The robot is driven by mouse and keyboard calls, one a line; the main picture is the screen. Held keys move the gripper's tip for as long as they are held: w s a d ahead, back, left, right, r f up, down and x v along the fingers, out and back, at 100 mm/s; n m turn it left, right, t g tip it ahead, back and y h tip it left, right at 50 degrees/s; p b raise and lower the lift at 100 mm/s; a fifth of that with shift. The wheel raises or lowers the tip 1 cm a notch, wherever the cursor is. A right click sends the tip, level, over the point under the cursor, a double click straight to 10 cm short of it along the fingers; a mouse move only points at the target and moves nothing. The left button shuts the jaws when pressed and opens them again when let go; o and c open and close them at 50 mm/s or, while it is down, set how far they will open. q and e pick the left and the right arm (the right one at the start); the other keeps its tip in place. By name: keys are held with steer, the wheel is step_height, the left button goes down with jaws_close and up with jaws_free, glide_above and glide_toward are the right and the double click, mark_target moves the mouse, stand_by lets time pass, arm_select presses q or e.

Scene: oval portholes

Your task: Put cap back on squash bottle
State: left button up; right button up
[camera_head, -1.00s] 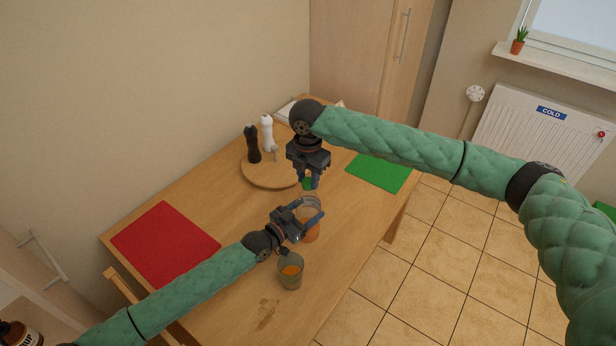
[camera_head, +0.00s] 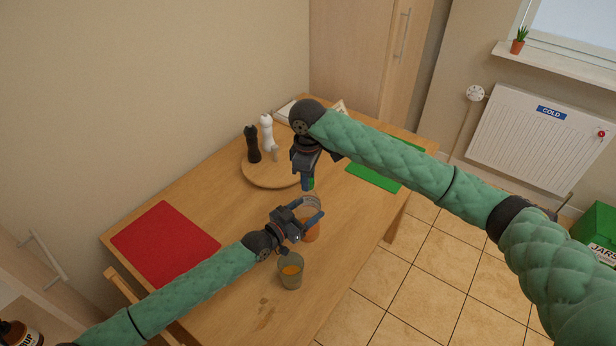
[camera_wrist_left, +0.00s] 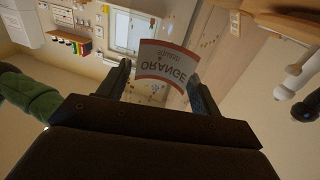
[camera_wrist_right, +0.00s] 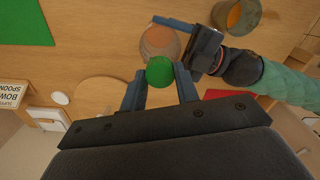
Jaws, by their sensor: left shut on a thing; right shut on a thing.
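My right gripper (camera_head: 304,181) is shut on the green cap (camera_head: 311,184), just above and behind the bottle's top in the head view. In the right wrist view the cap (camera_wrist_right: 159,71) sits between the fingertips and overlaps the edge of the bottle's round top (camera_wrist_right: 158,41). The cap looks apart from the bottle; the exact gap is unclear.
A round board (camera_head: 262,179) holds a black mill (camera_head: 253,145) and a white mill (camera_head: 267,133). A red mat (camera_head: 165,243) lies left, a green mat (camera_head: 373,178) behind right.

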arm_select(q)
steer(key=shift+f, duration=0.1)
arm_select(e)
steer(key=m, duration=1)
steer(key=o, duration=1.2)
step_height(320, 180, up, 12)
steer(key=shift+f, duration=0.1)
arm_select(q)
steer(key=o, duration=2)
steer(key=shift+c, duration=0.2)
